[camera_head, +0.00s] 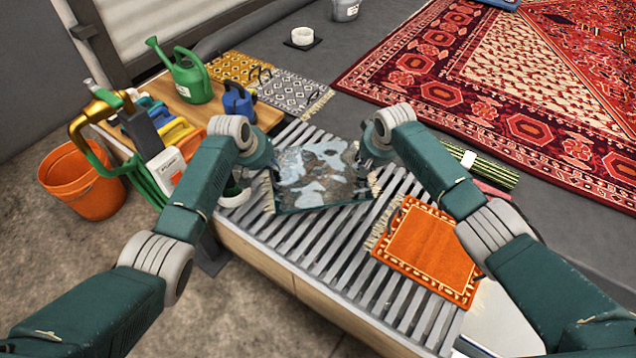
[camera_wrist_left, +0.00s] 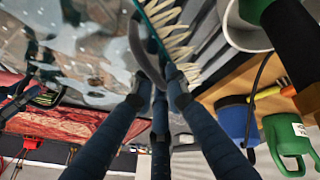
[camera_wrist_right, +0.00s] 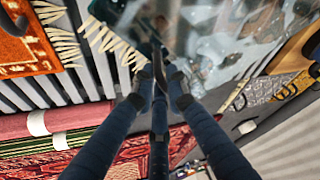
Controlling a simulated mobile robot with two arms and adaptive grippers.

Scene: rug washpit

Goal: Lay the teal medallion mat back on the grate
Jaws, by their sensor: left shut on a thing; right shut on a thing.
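The teal mat (camera_head: 318,180) has glossy pale grey-white patches over its face and cream fringe at both ends. It is spread out level over the far-middle part of the slatted grate (camera_head: 325,250). I cannot tell whether its underside touches the slats. My left gripper (camera_head: 268,167) is shut at the mat's left end; a dark loop shows between its fingers in the left wrist view (camera_wrist_left: 160,84). My right gripper (camera_head: 370,165) is shut at the right end, beside the fringe, and shows in the right wrist view (camera_wrist_right: 158,80). The medallion cannot be made out.
An orange mat (camera_head: 430,248) lies on the grate at the near right. Yellow (camera_head: 238,68) and grey (camera_head: 290,92) patterned mats lie at the far end. A green watering can (camera_head: 187,75) and a blue jug (camera_head: 238,103) stand left. A rolled green striped mat (camera_head: 485,168) lies right.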

